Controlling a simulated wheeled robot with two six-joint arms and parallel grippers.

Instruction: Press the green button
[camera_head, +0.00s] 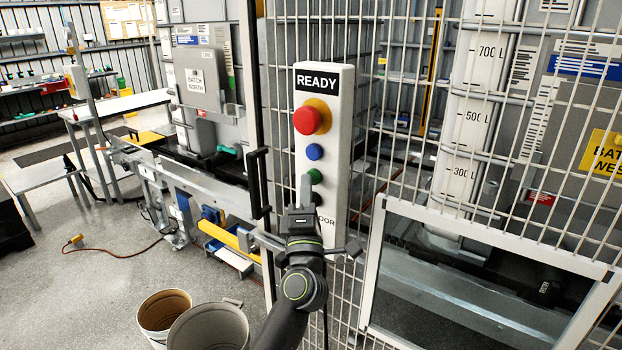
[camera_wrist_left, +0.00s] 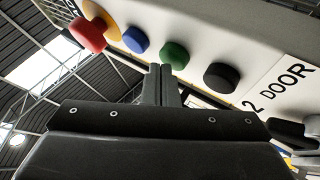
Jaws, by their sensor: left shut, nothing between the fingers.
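A white control box (camera_head: 340,120) with a READY sign is mounted upright on the wire fence. It carries a red button (camera_head: 308,121) on a yellow base, a blue button (camera_head: 314,152), a green button (camera_head: 315,176) and a black button below, mostly hidden by my gripper. My left gripper (camera_head: 305,190) is shut and empty, its fingertips at the height of the green button. In the left wrist view the closed fingertips (camera_wrist_left: 160,70) are close to the green button (camera_wrist_left: 175,55); whether they touch it I cannot tell. The right gripper is not in view.
The wire mesh fence (camera_head: 400,150) stands around the box, with a framed door window (camera_head: 480,280) at lower right. Two buckets (camera_head: 165,312) stand on the floor at the bottom. A white table (camera_head: 115,105) is at the left, with open floor before it.

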